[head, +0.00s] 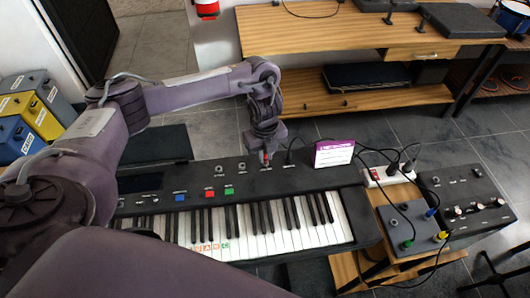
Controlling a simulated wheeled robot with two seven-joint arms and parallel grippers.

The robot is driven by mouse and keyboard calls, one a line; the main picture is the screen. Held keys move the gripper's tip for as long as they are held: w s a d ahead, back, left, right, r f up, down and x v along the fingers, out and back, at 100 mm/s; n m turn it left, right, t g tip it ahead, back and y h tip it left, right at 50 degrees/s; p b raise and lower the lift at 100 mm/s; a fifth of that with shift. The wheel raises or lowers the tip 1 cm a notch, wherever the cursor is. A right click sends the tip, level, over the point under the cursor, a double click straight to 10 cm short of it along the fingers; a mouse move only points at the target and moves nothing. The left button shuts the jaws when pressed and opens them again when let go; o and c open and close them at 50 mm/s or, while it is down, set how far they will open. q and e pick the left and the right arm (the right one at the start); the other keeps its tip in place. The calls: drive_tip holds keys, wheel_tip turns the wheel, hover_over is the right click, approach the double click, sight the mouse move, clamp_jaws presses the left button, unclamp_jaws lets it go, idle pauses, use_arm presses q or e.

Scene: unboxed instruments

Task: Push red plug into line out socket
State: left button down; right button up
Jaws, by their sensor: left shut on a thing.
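The black keyboard (255,174) stands in the middle, with a row of round sockets along its back panel. My left gripper (265,155) points down over this panel and is shut on the red plug (266,160). The red plug is at or just above the panel, over one of the sockets; I cannot tell whether it is inside. The socket labels are too small to read, and the socket under the plug is hidden by it. My right gripper is not in view.
A black plug (290,157) with a cable stands to the right of the gripper, beside a purple-and-white card (334,153). A power strip (388,175), a grey pedal (407,228) and a black mixer (464,205) sit at the right. A wooden bench (300,36) stands behind.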

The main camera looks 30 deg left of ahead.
use_arm(q)
drive_tip(key=shift+f+b, duration=0.3)
drive_tip(key=shift+f, duration=0.2)
drive_tip(key=shift+s+f, duration=0.1)
drive_tip(key=c, duration=1.3)
unclamp_jaws()
drive_tip(key=shift+f, duration=0.1)
drive_tip(key=shift+w, duration=0.2)
wheel_tip(320, 180, up, 7)
drive_tip(key=shift+r+p, duration=0.1)
drive_tip(key=shift+p, duration=0.8)
drive_tip(key=shift+r, duration=0.3)
drive_tip(key=shift+s, duration=0.1)
